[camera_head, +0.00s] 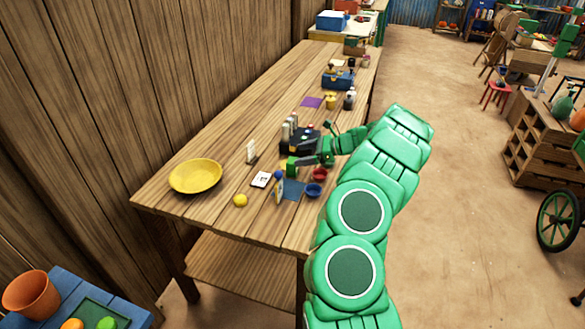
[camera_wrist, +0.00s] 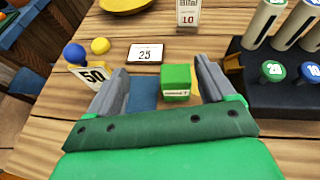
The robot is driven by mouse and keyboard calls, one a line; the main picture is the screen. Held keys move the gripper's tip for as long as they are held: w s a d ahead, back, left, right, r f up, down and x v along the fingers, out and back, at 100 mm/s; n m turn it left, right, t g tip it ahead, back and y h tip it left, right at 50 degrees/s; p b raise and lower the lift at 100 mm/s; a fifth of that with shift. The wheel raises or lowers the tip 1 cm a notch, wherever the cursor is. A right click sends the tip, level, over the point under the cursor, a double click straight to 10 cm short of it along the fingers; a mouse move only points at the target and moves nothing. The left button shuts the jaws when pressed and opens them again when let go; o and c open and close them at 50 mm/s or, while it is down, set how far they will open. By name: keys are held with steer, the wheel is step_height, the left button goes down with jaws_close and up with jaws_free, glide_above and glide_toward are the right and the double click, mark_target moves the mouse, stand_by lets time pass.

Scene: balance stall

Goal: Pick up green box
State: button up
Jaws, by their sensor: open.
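The green box (camera_wrist: 176,83) is a small cube with a white label on its front. In the wrist view it sits between the two grey fingers of my gripper (camera_wrist: 160,88), nearer the right finger. My gripper is open, and gaps show on both sides of the box. In the head view the green box (camera_head: 292,166) is on the wooden table, just left of my gripper (camera_head: 310,163), and is partly hard to tell from my green arm.
A blue mat (camera_wrist: 143,92) lies left of the box. A card marked 25 (camera_wrist: 146,53), a sign marked 50 (camera_wrist: 90,74) and a yellow ball (camera_wrist: 100,45) lie beyond. A dark rack (camera_wrist: 285,98) stands close on the right. A yellow plate (camera_head: 195,176) is at the table's left.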

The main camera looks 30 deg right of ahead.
mark_target(292, 167)
steer(key=shift+m+t+h, duration=0.3)
steer(key=shift+m+t, duration=0.1)
steer(key=shift+m, duration=0.3)
steer(key=d+f, duration=0.1)
steer(key=d, duration=0.1)
steer(key=d+f, duration=0.1)
steer(key=shift+s+d+f, duration=0.2)
steer(key=shift+d+f, duration=0.15)
steer(key=shift+w+f, duration=0.1)
steer(key=shift+a+r+x, duration=0.1)
steer(key=shift+a+x, duration=0.05)
steer(key=shift+x, duration=1.7)
steer(key=shift+a+r+x, duration=0.1)
steer(key=shift+a+x, duration=0.05)
steer(key=shift+x, duration=1.7)
steer(key=c, duration=1.1)
